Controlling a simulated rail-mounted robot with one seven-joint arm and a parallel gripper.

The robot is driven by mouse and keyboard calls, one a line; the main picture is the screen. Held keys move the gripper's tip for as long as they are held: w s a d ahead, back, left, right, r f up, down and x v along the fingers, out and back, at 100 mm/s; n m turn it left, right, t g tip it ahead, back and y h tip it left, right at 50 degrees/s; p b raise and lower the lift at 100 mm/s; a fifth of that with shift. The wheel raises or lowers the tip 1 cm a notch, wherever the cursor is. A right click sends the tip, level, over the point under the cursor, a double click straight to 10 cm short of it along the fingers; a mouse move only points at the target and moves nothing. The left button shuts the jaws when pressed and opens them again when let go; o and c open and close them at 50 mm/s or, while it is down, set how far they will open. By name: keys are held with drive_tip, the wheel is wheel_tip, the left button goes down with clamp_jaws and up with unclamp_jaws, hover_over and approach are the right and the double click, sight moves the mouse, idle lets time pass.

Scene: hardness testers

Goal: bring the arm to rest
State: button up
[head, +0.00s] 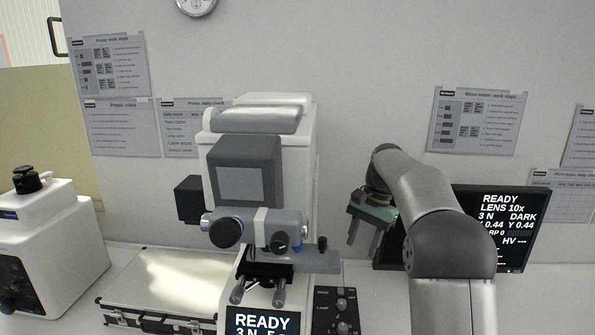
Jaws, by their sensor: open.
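My gripper (369,238) hangs from the end of my arm (428,200), to the right of the hardness tester (263,150). Its two fingers point down and stand apart, with nothing visible between them. It is in the air in front of the wall, clear of the tester in the picture. My arm rises from the lower right and bends over towards the tester.
A monitor (515,225) reading READY stands behind my arm at the right. A control box with knobs (338,310) is below the gripper. A silver case (165,280) lies left of the tester, and a white machine (50,235) stands farther left.

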drive_tip(key=s+a+n+t+h, duration=0.15)
drive_tip(key=s+n, duration=0.25)
drive_tip(key=s, duration=1.4)
drive_tip(key=s+f+n, duration=0.1)
drive_tip(key=s+f, duration=0.2)
drive_tip(key=s, duration=0.3)
drive_tip(key=s+f+n, duration=0.2)
drive_tip(key=s, duration=0.4)
drive_tip(key=s+a+f+n+h, duration=0.1)
drive_tip(key=s+f, duration=0.2)
drive_tip(key=s, duration=0.3)
drive_tip(key=shift+f, duration=0.3)
